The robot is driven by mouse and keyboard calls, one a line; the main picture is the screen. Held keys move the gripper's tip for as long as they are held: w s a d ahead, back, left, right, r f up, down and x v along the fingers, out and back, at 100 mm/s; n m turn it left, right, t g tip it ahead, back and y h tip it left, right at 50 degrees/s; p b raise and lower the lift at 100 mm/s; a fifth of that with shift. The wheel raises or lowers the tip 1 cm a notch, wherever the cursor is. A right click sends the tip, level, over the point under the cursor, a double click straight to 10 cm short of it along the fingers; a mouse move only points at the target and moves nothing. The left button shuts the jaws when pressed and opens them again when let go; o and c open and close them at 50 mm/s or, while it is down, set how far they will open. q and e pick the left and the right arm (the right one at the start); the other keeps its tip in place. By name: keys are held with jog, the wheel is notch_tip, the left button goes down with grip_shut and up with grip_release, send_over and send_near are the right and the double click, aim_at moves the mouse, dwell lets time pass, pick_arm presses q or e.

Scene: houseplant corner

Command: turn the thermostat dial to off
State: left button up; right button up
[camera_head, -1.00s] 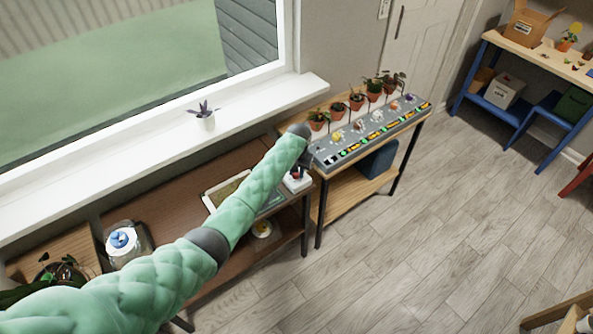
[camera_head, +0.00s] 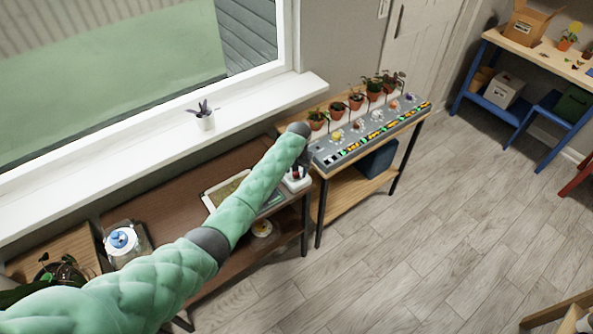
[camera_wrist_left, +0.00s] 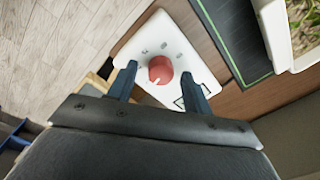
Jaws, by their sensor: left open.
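The thermostat is a white box (camera_head: 297,184) at the right end of the brown bench, below my left gripper (camera_head: 301,169). In the left wrist view its white face (camera_wrist_left: 150,38) carries a red round dial (camera_wrist_left: 161,67) with a pale pointer line towards the lower left. Several small grey marks lie around the dial; they are too small to read. My left gripper (camera_wrist_left: 160,72) is open, with one dark finger on each side of the dial. I cannot tell whether the fingers touch it. My right gripper is not in view.
A tray (camera_head: 213,200) and a dark green-edged mat (camera_wrist_left: 235,35) lie beside the thermostat. A shelf with several potted plants (camera_head: 356,101) and a grey strip stands to the right. The floor (camera_head: 430,230) is clear.

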aim_at(297, 172)
pick_arm(q)
jog(key=shift+r, duration=0.3)
notch_tip(297, 172, up, 2)
jog(key=shift+d+r+b, duration=0.1)
jog(key=shift+r+b, duration=0.1)
jog(key=shift+b, duration=0.6)
notch_tip(297, 172, up, 3)
jog(key=shift+d+r+b, duration=0.1)
jog(key=shift+r+b, duration=0.1)
jog(key=shift+b, duration=0.4)
jog(key=shift+r, duration=0.6)
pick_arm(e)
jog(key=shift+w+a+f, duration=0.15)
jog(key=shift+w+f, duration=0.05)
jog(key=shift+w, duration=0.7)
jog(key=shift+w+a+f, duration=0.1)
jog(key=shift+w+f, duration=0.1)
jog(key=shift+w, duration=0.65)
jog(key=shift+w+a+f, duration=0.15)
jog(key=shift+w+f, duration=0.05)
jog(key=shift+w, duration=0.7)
